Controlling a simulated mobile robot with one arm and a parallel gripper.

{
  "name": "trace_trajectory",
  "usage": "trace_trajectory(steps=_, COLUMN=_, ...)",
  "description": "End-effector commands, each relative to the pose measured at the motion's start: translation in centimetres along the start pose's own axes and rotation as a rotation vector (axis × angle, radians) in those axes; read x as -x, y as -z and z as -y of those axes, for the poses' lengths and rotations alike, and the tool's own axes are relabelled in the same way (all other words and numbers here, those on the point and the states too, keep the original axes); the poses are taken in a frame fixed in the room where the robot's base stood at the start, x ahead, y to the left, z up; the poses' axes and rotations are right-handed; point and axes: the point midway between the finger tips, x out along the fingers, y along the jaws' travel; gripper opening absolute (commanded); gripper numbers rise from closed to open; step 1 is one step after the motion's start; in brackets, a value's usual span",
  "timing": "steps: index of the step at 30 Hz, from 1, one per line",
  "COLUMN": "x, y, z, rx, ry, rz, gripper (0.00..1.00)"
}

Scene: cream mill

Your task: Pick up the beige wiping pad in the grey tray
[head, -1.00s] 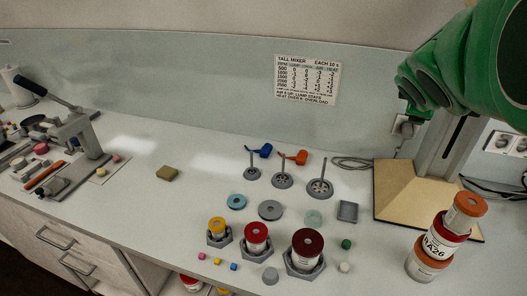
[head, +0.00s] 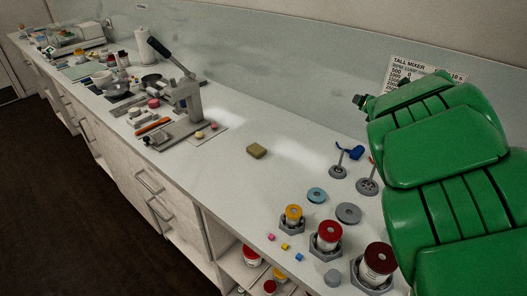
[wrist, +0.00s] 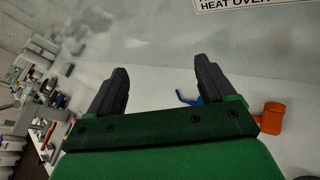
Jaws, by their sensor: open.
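My gripper (wrist: 161,78) is open and empty in the wrist view, its two dark fingers apart in front of the pale wall and counter. In the head view my green arm fills the right side, and a small dark end of it (head: 362,101) shows by the wall. I cannot make out a beige wiping pad lying in a grey tray for sure. An olive-beige block (head: 257,151) lies alone on the bare counter, well left of my arm and not in a tray. Small grey and pale items lie near the lever press, too small to tell apart.
The lever press (head: 186,103) stands left of centre. Colour pots in grey hexagonal holders, such as the red one (head: 328,236), stand at the front right. The counter around the olive-beige block is clear.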

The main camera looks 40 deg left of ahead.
Motion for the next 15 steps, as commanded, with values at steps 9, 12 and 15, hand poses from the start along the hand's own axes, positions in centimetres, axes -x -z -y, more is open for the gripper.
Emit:
trace_trajectory(steps=9, x=-6.2, y=14.8, z=-12.5, rx=0.410, ry=-0.400, rz=-0.130, gripper=0.83)
trace_trajectory(steps=12, x=-6.5, y=19.5, z=-16.0, rx=0.509, ry=-0.530, rz=-0.147, gripper=0.83)
trace_trajectory(steps=15, x=-6.4, y=23.3, z=-18.9, rx=0.579, ry=-0.640, rz=-0.154, gripper=0.83)
